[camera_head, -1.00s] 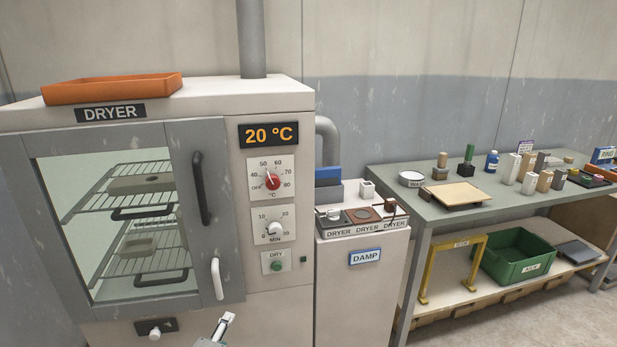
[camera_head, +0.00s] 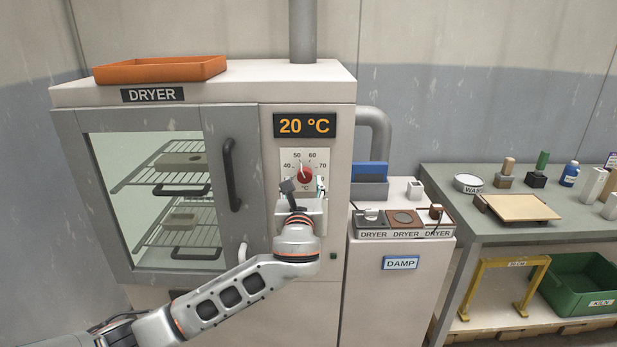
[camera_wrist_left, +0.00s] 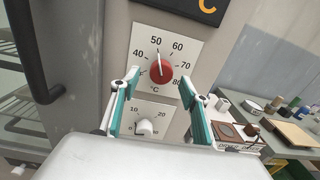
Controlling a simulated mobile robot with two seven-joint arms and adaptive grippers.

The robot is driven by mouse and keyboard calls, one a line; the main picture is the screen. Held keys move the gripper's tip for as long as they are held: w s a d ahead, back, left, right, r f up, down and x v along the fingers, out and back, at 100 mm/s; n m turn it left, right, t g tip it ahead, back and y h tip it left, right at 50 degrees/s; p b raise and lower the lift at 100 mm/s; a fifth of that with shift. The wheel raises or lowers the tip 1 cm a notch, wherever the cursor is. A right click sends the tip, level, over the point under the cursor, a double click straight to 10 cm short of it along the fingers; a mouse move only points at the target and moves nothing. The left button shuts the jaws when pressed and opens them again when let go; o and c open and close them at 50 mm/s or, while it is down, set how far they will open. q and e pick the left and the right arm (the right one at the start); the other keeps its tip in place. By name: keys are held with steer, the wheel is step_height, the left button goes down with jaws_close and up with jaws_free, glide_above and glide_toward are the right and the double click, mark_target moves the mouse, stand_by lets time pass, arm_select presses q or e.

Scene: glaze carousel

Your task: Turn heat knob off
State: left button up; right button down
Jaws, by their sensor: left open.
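The heat knob (camera_head: 305,175) is red with a white pointer, on the dryer's upper dial plate under the 20 °C display (camera_head: 305,125). It also shows in the left wrist view (camera_wrist_left: 161,75), its pointer up near the 50 mark. My left gripper (camera_head: 304,188) is in front of the panel, just below and before the heat dial. In the left wrist view its open teal-lined fingers (camera_wrist_left: 160,84) appear on either side of the knob, with nothing between them; contact cannot be told. In the head view my gripper hides the dial's lower part. My right gripper is out of view.
The white minute knob (camera_wrist_left: 144,127) is below the heat dial. The dryer door handle (camera_head: 231,175) stands out to the left. An orange tray (camera_head: 160,69) lies on top. The damp cabinet (camera_head: 395,290) and a workbench (camera_head: 440,190) are at right.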

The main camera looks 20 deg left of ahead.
mark_target(305, 178)
arm_select(q)
steer(key=x, duration=0.5)
steer(key=shift+d, duration=0.1)
steer(key=c, duration=1.1)
